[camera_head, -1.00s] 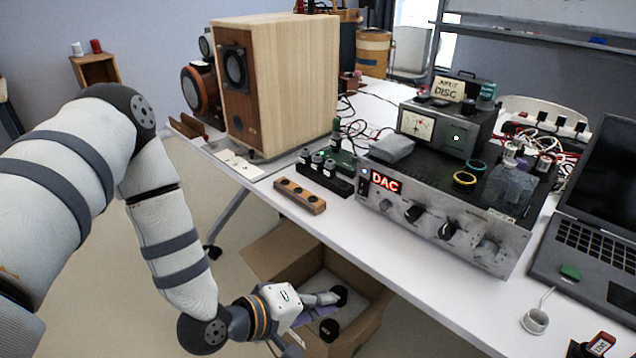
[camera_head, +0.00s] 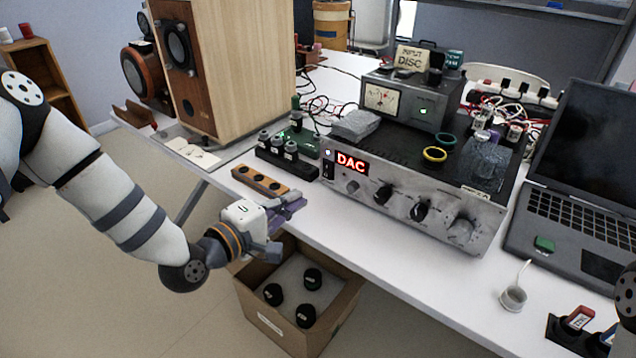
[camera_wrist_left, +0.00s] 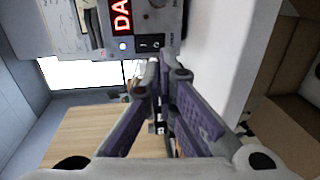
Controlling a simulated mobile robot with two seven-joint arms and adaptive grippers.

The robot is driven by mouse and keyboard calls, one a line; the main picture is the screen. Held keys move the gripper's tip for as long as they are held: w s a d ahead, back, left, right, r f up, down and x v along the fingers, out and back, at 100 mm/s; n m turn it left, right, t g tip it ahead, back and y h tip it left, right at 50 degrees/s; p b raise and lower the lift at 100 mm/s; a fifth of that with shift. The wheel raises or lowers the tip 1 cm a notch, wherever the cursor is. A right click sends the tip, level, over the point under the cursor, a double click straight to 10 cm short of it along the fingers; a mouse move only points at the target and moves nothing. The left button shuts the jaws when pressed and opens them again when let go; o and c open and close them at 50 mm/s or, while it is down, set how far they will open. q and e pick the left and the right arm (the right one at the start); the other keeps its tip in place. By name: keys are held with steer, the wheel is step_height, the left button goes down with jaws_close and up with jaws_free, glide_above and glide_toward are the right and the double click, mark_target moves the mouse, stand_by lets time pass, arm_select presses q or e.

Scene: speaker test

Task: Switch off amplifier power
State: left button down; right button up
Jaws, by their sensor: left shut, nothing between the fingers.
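The silver amplifier (camera_head: 400,215) stands on the table with a red DAC display lit on its front. A small dark rocker switch (camera_head: 326,168) sits at the left end of its front panel, below a lit white lamp. In the left wrist view the switch (camera_wrist_left: 150,43) shows just ahead of the fingertips, with a clear gap. My left gripper (camera_head: 301,201) is shut and empty at the table's front edge, left of and in front of the amplifier. Its purple-padded fingers (camera_wrist_left: 166,72) show in the wrist view. The right gripper is out of view.
A wooden block with holes (camera_head: 262,181) and a black rack (camera_head: 287,160) lie left of the amplifier. An open cardboard box (camera_head: 270,325) with black round pieces stands below the table edge. A laptop (camera_head: 575,215) is at right. The table front before the amplifier is clear.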

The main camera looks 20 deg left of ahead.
mark_target(326, 177)
arm_select(q)
steer(key=x, duration=0.8)
steer(key=shift+w+b, duration=0.3)
steer(key=shift+b, duration=0.05)
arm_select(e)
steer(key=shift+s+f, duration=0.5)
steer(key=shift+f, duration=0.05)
